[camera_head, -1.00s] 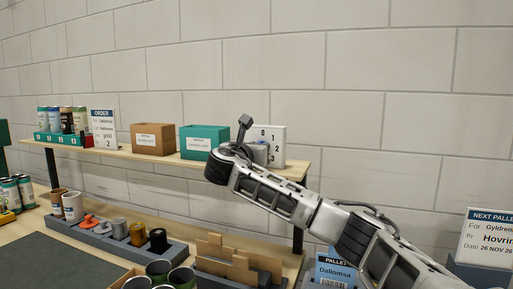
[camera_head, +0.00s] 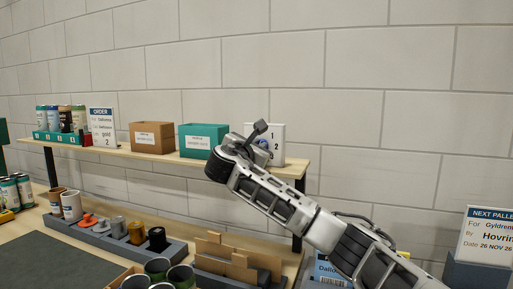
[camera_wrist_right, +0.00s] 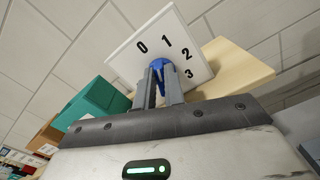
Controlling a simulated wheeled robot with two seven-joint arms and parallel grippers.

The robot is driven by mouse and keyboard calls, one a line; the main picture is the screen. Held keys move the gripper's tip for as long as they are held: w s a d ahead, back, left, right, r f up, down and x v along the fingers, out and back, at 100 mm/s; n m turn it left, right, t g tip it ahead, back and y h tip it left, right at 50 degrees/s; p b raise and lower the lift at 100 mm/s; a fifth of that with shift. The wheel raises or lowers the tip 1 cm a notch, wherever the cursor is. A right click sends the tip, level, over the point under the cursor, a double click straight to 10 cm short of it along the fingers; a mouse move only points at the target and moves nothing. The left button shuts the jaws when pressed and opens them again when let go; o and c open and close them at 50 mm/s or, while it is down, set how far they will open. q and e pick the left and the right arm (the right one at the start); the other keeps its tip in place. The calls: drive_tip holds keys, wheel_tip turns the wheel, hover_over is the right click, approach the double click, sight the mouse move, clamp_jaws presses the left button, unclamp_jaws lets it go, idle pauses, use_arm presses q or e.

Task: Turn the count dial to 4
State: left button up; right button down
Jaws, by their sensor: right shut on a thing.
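The count dial is a white plate (camera_head: 278,151) standing at the right end of the shelf, partly hidden by my right arm in the head view. In the right wrist view the plate (camera_wrist_right: 203,49) shows the digits 0, 1, 2 and 3 in an arc around a blue knob (camera_wrist_right: 158,67). My right gripper (camera_wrist_right: 161,82) is shut on this knob, one grey finger on each side. It is in front of the dial in the head view (camera_head: 256,147). The fingers cover much of the knob, and I cannot tell which digit it points to. A 4 is not visible. My left gripper is out of view.
On the shelf (camera_head: 165,156), a teal box (camera_head: 200,142) stands left of my right gripper, then a brown box (camera_head: 152,137) and an order card (camera_head: 103,127). Below are a grey rack (camera_head: 100,237) and cans. A wall is behind.

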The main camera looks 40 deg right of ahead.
use_arm(q)
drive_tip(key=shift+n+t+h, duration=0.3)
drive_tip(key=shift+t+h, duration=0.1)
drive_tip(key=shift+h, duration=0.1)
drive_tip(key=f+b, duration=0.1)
drive_tip(key=b, duration=0.3)
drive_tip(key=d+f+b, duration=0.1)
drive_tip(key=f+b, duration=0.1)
drive_tip(key=b, duration=0.1)
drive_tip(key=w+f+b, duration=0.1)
drive_tip(key=b, duration=0.3)
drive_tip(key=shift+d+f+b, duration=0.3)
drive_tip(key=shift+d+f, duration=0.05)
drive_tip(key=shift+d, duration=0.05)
use_arm(e)
drive_tip(key=f+m, duration=0.1)
drive_tip(key=m, duration=1.9)
drive_tip(key=f+m, duration=0.1)
drive_tip(key=m, duration=1)
drive_tip(key=shift+w+a+f, duration=0.15)
drive_tip(key=shift+w+f, duration=0.1)
drive_tip(key=shift+f, duration=0.05)
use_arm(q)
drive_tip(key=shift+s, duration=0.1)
use_arm(e)
drive_tip(key=shift+m, duration=0.3)
